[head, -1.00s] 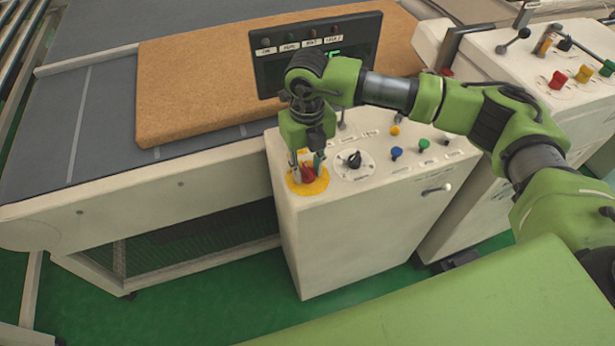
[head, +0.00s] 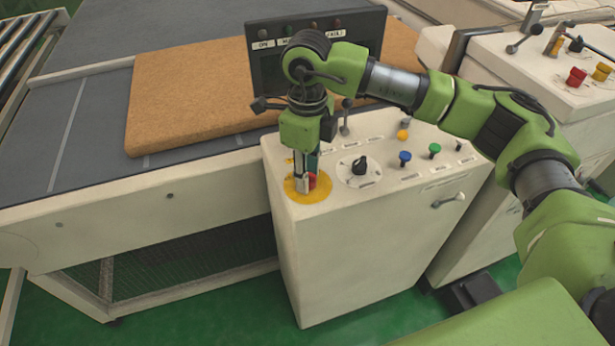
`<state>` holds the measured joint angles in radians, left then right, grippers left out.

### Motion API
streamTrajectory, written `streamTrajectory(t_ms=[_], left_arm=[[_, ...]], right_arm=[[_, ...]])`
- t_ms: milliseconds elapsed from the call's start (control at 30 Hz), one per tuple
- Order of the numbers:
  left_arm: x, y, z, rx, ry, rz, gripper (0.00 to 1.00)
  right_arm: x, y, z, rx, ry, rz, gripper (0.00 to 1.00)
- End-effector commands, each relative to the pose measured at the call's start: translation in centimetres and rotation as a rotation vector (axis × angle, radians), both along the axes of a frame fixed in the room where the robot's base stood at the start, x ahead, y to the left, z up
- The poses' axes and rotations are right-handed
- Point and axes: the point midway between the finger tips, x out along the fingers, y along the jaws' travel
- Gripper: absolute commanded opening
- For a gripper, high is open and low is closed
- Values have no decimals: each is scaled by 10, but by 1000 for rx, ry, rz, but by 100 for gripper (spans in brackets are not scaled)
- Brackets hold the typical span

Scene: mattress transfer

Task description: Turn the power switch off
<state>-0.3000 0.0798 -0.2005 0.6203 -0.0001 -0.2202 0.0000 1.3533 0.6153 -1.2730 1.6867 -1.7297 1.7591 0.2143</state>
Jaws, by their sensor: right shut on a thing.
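The power switch (head: 312,180) is a red knob on a round yellow plate (head: 297,195) at the left front corner of the white control cabinet's top. My right gripper (head: 305,184) points straight down over it and is shut on the red knob. The fingers hide much of the knob, so its turn angle cannot be read. My left gripper is not in view.
The cabinet (head: 345,240) also carries a black rotary knob (head: 359,165), a blue button (head: 404,157), a green button (head: 434,149) and a yellow button (head: 402,135). A dark display panel (head: 262,65) stands behind. A brown mattress (head: 190,100) lies on the grey conveyor (head: 60,130).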

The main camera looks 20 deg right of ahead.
Motion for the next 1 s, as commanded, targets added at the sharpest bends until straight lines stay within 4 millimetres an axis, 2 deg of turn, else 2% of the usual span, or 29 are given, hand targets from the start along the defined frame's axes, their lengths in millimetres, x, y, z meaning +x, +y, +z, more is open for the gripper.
streamTrajectory(t_ms=[500,533,600,1000], left_arm=[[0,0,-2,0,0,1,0],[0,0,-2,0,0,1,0],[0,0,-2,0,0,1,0],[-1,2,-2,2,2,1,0]], right_arm=[[1,0,2,1,-5,20,5],[1,0,2,1,-5,20,29],[1,0,2,2,-4,20,43],[1,0,5,1,-2,19,43]])
